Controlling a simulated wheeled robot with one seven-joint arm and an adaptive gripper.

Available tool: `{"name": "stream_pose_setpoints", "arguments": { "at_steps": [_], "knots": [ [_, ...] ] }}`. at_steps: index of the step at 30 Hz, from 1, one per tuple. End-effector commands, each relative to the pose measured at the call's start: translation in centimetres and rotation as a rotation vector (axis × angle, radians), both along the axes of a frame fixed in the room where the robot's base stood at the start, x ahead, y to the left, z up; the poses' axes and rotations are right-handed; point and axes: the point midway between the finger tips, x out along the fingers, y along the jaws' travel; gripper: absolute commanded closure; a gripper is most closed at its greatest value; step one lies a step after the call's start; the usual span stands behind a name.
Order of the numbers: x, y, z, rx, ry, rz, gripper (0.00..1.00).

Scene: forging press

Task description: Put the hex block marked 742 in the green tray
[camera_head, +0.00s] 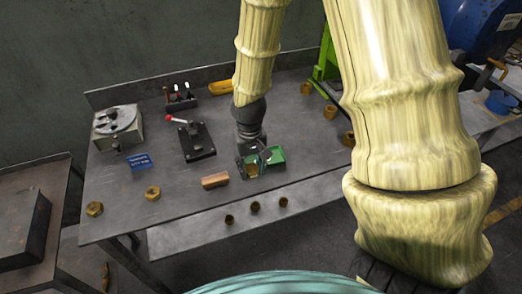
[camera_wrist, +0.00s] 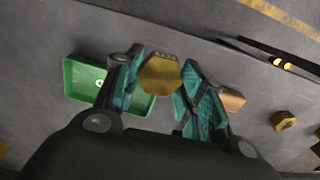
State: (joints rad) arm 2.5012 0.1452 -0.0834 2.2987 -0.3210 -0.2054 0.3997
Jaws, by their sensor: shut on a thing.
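My gripper (camera_head: 253,163) is over the front middle of the bench, shut on a brass-coloured hex block (camera_wrist: 159,74). The wrist view shows the block between the two teal fingers; small dark marks on it are too small to read. The green tray (camera_wrist: 84,84) lies just left of the held block in the wrist view, partly behind the left finger. In the head view the tray (camera_head: 278,155) shows right beside the gripper, partly hidden by it. I cannot tell how high the block is above the bench.
A reddish-brown bar (camera_head: 215,180) lies left of the gripper. Two other hex blocks (camera_head: 94,208) (camera_head: 152,192) lie on the left part of the bench. A black lever fixture (camera_head: 196,140) stands behind.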

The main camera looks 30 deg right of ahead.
Motion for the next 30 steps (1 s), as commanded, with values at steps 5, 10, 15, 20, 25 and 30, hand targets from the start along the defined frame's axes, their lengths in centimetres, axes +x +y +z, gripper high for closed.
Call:
{"name": "stream_pose_setpoints", "arguments": {
  "at_steps": [5, 10, 15, 20, 25, 30],
  "knots": [
    [2.3, -3.0, 0.0, 0.002, 0.001, -0.005, 0.99],
    [4.3, -5.6, -0.4, 0.001, 0.0, -0.006, 0.99],
    [5.5, -7.3, -0.7, 0.001, 0.0, -0.005, 0.99],
    [5.9, -7.7, -1.0, 0.0, 0.0, -0.004, 0.99],
    [5.8, -7.7, -2.2, -0.001, 0.002, -0.004, 0.99],
    [5.7, -7.7, -3.6, -0.001, 0.002, -0.003, 0.99]
  ]
}}
